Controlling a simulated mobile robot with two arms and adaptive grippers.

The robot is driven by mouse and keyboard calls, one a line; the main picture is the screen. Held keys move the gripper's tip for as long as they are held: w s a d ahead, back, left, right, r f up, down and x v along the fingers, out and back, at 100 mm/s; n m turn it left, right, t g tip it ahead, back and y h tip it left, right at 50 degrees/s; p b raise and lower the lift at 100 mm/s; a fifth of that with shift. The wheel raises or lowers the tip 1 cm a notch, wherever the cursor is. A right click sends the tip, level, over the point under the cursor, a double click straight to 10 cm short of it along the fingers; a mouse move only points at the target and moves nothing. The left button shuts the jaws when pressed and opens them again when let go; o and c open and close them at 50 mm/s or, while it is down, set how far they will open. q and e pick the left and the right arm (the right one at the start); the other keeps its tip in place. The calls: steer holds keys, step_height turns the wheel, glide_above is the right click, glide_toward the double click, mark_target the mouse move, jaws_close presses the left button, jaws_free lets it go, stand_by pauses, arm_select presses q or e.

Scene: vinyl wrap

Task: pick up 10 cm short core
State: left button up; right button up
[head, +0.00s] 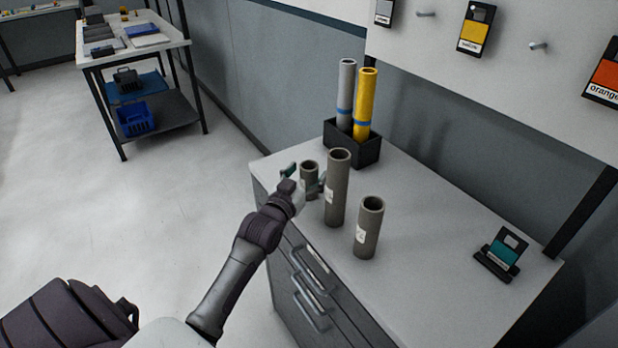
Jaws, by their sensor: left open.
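Three grey-brown cores stand upright on the cabinet top. The shortest core (310,172) is at the left, near the cabinet's left edge. The tallest core (338,190) is in the middle, and a mid-height core (369,228) is nearest on the right. Each has a pale label; the lettering is too small to read. My left gripper (306,178) is open at the shortest core, with one finger to its left and the other showing between it and the tallest core. Whether the fingers touch the core cannot be told. My right gripper is not in view.
A black box (353,146) holding a grey roll (346,92) and a yellow roll (365,104) stands behind the cores. A small black stand with a teal card (503,250) is at the right. The cabinet top (430,240) between is clear.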

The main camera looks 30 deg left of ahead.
arm_select(q)
steer(key=shift+w+a+f, duration=0.1)
steer(key=shift+w+a, duration=0.05)
steer(key=shift+w, duration=0.6)
steer(key=shift+s, duration=0.15)
steer(key=shift+c, duration=1)
steer(key=c, duration=1)
